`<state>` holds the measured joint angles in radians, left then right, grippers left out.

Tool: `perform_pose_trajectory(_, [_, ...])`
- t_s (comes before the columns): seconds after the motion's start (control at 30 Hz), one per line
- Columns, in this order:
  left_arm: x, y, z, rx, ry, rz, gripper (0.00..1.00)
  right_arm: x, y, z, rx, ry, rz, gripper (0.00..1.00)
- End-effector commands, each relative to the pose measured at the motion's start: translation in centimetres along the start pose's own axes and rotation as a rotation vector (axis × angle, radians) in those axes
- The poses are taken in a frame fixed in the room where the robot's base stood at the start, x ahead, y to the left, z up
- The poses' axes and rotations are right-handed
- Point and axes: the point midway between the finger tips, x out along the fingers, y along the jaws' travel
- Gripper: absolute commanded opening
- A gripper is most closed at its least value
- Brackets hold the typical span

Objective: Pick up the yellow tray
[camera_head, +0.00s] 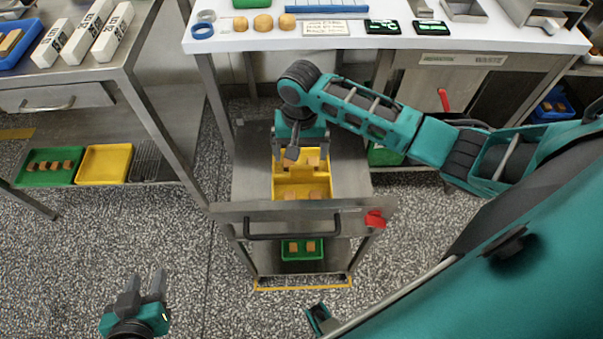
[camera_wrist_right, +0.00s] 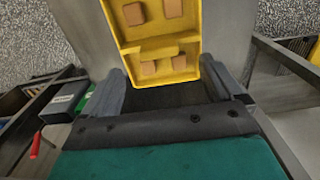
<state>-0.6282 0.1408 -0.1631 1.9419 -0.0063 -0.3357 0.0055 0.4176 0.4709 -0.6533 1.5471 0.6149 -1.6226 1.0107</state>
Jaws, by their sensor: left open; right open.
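The yellow tray (camera_head: 284,183) is on the top of a steel cart, with several brown blocks in it and a raised yellow piece across its middle. In the right wrist view the yellow tray (camera_wrist_right: 132,72) has its near end between the open fingers of my right gripper (camera_wrist_right: 160,84); I cannot tell whether they touch it. In the head view my right gripper (camera_head: 293,152) is over the tray's far part and hides some of it. My left gripper (camera_head: 140,283) is open and empty over the floor at the lower left, away from the cart.
The cart's push handle (camera_head: 292,234) and a red part (camera_head: 375,218) are at its front edge. A green tray (camera_head: 301,255) is on its lower shelf. Another yellow tray (camera_head: 104,165), empty, is on the left table's lower shelf. A white counter (camera_head: 250,40) stands behind.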

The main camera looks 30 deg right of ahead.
Motion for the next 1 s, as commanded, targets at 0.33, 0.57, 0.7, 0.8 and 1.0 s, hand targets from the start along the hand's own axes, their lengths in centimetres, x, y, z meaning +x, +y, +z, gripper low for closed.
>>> perform_pose_trajectory(0.33, [0.6, 0.0, 1.1, 0.001, -0.004, 0.000, 0.43, 3.7, 0.1, 0.0, -0.001, -0.001, 0.002, 0.94])
perform_pose_trajectory(0.57, [1.2, 0.1, 2.0, 0.000, -0.013, 0.002, 0.43, 6.9, 0.3, -0.1, -0.001, 0.000, 0.000, 0.94])
perform_pose_trajectory(0.7, [1.3, 0.2, 1.5, 0.000, -0.005, 0.007, 0.43, 7.5, 0.3, -0.1, -0.001, 0.001, 0.000, 0.94])
perform_pose_trajectory(0.8, [1.4, 0.3, 1.0, 0.001, 0.005, 0.010, 0.43, 7.5, 0.3, -0.1, -0.001, 0.002, 0.000, 0.94])
perform_pose_trajectory(1.0, [1.4, 0.4, 0.8, 0.002, 0.010, 0.010, 0.43, 7.4, 0.3, -0.1, -0.001, 0.002, 0.000, 0.82])
